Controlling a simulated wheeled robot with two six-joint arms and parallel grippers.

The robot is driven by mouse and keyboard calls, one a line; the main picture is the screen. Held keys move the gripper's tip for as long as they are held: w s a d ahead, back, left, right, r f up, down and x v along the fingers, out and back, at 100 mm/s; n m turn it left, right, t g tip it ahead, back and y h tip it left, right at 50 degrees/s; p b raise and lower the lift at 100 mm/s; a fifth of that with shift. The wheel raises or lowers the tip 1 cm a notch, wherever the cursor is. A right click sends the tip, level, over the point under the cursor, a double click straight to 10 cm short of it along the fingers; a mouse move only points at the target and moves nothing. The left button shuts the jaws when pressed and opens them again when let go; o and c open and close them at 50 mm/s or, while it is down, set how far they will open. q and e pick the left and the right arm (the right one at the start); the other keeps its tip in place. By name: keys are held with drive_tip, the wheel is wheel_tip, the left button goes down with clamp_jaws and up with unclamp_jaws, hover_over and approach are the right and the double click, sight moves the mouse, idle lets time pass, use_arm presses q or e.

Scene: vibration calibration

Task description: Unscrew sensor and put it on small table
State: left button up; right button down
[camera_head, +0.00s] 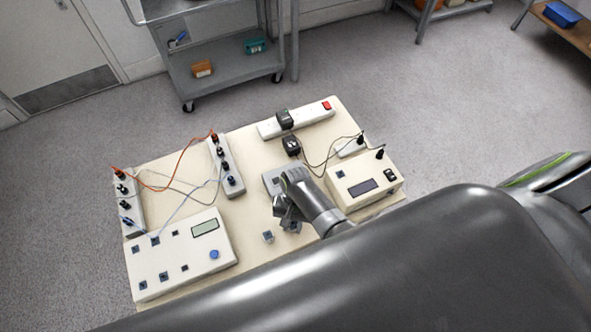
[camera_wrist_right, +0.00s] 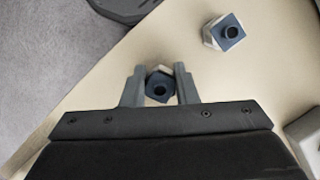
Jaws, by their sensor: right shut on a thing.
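My right gripper (camera_head: 284,212) is over the cream tabletop (camera_head: 255,140), at its near side. In the right wrist view, my right gripper (camera_wrist_right: 158,74) is shut on a small hexagonal sensor (camera_wrist_right: 159,86) with a blue-grey top and a dark round hole. The held sensor is low over the tabletop; whether it touches the surface is unclear. A second similar sensor (camera_wrist_right: 226,33) stands upright on the tabletop, apart from the gripper; it also shows in the head view (camera_head: 268,237). My left gripper is not in view.
A white box with a display and blue knob (camera_head: 180,254) stands left, another display box (camera_head: 364,180) right. Cables and a power strip (camera_head: 296,119) lie farther back. A grey cart (camera_head: 222,66) stands beyond.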

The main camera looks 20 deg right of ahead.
drive_tip(key=shift+w+f, duration=0.1)
drive_tip(key=shift+f, duration=0.25)
idle(0.3)
drive_tip(key=c, duration=1.1)
unclamp_jaws()
drive_tip(key=shift+o, duration=0.2)
drive_tip(key=shift+p+v, duration=1)
drive_tip(key=shift+v, duration=0.25)
drive_tip(key=shift+p+v, duration=0.4)
drive_tip(key=shift+v, duration=0.85)
